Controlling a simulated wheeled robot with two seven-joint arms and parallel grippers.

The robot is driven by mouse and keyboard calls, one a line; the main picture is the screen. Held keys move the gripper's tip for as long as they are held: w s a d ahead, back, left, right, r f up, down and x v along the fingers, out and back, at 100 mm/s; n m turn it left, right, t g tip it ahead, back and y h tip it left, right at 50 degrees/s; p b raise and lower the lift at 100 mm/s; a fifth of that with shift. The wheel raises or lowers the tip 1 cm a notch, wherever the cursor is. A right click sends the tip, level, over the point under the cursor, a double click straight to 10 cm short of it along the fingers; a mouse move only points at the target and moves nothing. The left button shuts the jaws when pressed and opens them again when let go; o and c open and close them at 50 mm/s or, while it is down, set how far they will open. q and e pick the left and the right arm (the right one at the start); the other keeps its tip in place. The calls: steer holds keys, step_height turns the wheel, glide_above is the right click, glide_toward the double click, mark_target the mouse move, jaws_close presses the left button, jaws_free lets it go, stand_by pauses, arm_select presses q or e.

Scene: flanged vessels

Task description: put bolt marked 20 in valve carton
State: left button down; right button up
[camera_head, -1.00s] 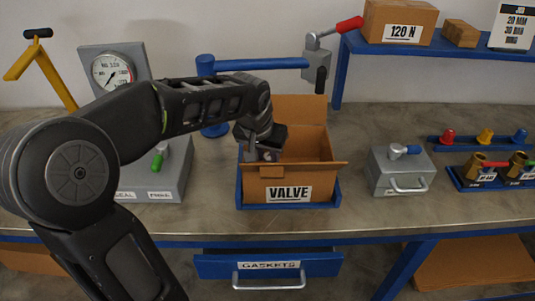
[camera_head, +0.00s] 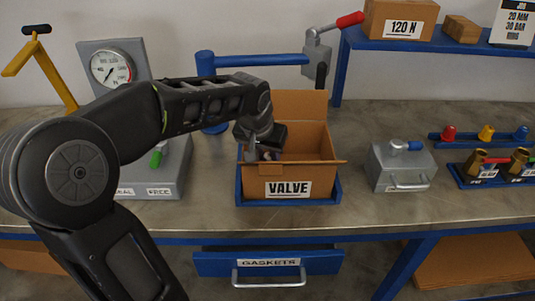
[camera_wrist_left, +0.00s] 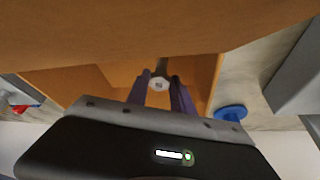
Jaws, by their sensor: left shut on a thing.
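The valve carton (camera_head: 305,178) is an open brown box labelled VALVE, standing in a blue tray (camera_head: 322,202) on the bench. My left gripper (camera_head: 262,154) reaches down into the left part of the carton's opening. In the left wrist view, the left gripper (camera_wrist_left: 164,88) is shut on a grey metal bolt (camera_wrist_left: 159,83), its pale head between the fingers. The carton wall (camera_wrist_left: 205,70) surrounds it there. I cannot read the number on the bolt. My right gripper is not in view.
A gauge box (camera_head: 111,68) stands left of the carton. A grey metal case (camera_head: 401,167) and a blue rack with red, yellow and blue pieces (camera_head: 485,141) stand to the right. A blue post arm (camera_head: 262,63) runs behind the carton. The GASKETS drawer (camera_head: 268,263) is below.

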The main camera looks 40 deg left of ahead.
arm_select(q)
steer(key=c, duration=1)
jaws_free()
steer(key=shift+c, duration=0.2)
steer(key=v, duration=0.7)
steer(key=shift+s+r, duration=0.2)
steer(key=shift+r, duration=0.15)
